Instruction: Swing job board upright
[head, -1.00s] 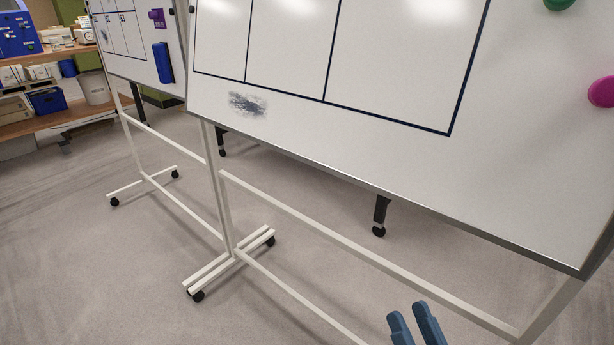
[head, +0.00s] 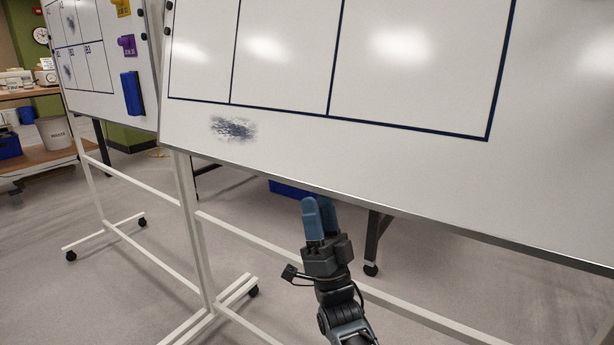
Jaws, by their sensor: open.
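A large whiteboard (head: 400,160) on a white wheeled frame fills the upper right of the head view. It has dark grid lines and a grey smudge near its lower left, and its face looks tilted. A second, smaller whiteboard (head: 105,105) with a grid, magnets and a blue eraser stands behind at left. I cannot tell which is the job board. My gripper (head: 319,212), with blue fingers, is just below the large board's bottom edge. It is open and seems empty. Whether a finger touches the edge I cannot tell.
The large board's white frame (head: 190,235) has a crossbar behind my arm and casters below. A blue bin (head: 290,188) and a dark table leg (head: 375,240) show under the board. Wooden shelves (head: 40,160) stand far left. Grey floor is open between the frames.

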